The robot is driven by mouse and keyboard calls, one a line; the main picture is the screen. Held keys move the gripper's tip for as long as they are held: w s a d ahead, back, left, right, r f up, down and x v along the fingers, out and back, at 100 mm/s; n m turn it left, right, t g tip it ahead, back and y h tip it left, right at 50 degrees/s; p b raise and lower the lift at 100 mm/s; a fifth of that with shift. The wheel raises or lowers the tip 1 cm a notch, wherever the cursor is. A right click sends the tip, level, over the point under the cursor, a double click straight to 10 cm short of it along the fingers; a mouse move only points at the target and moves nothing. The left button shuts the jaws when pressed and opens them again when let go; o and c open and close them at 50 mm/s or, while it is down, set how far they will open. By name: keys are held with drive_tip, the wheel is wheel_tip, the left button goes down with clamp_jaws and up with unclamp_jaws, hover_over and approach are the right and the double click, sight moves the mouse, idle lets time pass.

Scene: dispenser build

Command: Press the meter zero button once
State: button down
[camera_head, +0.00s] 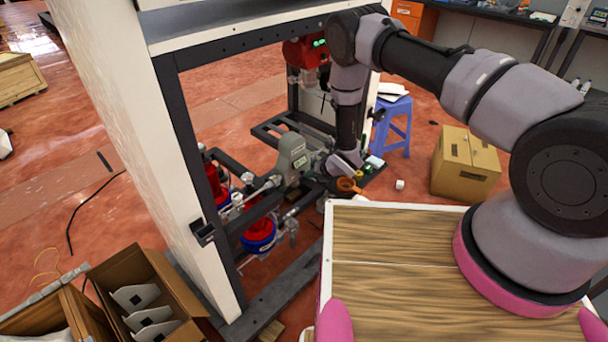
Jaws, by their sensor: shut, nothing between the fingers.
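A grey meter-like unit (293,152) with a small lit display (301,161) stands on the pipework inside the dark frame. A red unit (306,52) with green lit readouts (319,43) hangs higher up at the back of the frame. I cannot make out the zero button on either one. My arm reaches down into the frame from the right, and my gripper (322,165) is shut and empty just right of the grey unit, close to its face. Its fingertips are small and partly lost against the pipes, so I cannot tell whether they touch it.
Pipes and red-and-blue fittings (259,231) fill the lower frame. The white panel (140,120) and dark post (185,140) stand at left. A wooden-topped surface (390,240) lies in front. A cardboard box (465,165) and blue stool (395,122) stand at right.

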drive_tip(key=shift+w+a, duration=0.3)
drive_tip(key=shift+a, duration=0.05)
idle(0.6)
drive_tip(key=shift+s+d, duration=0.55)
drive_tip(key=shift+d, duration=0.15)
drive_tip(key=shift+s+d, duration=0.8)
drive_tip(key=shift+d, duration=0.2)
drive_tip(key=shift+s+d, duration=0.75)
drive_tip(key=shift+d, duration=0.2)
